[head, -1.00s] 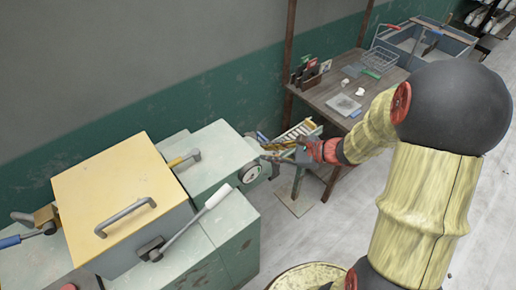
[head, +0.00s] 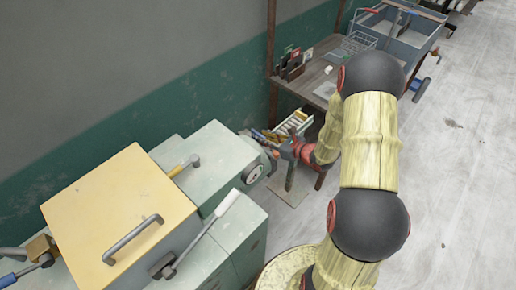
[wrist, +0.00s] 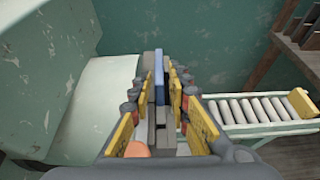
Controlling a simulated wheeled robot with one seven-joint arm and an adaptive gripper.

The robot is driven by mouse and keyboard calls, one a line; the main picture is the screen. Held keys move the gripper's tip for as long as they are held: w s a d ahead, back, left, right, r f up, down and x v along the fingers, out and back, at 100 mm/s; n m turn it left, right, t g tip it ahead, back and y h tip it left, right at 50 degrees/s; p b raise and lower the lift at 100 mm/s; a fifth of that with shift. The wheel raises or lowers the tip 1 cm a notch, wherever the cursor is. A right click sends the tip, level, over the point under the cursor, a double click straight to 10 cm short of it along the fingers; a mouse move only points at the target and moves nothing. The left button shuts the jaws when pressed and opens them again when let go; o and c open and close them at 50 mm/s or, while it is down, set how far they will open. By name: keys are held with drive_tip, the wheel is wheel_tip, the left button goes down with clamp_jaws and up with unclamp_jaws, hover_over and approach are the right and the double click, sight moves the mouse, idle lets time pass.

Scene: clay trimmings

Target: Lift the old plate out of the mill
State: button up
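The mill is a pale green machine (head: 225,155) with a yellow lid (head: 120,205) at the left in the head view. Its pale body (wrist: 85,100) fills the left of the wrist view. My gripper (head: 272,143) is beside the mill's right end. In the wrist view my gripper (wrist: 161,88) has its yellow-padded fingers apart. An upright blue strip (wrist: 159,78) and a grey upright piece (wrist: 150,62) show between or just beyond the fingertips. I cannot tell whether either is the old plate, or whether the pads touch them. An orange rounded thing shows low by the left finger.
A roller conveyor (wrist: 262,109) with a yellow block (wrist: 302,102) on it lies right of my gripper. A wooden table (head: 320,78) and a grey cart (head: 400,38) stand farther back. The green wall is close behind. Floor at the right is clear.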

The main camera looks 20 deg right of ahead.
drive_tip(key=x, duration=0.3)
drive_tip(key=shift+s, duration=0.1)
drive_tip(key=c, duration=0.4)
drive_tip(key=shift+r, duration=0.1)
clamp_jaws()
idle(0.4)
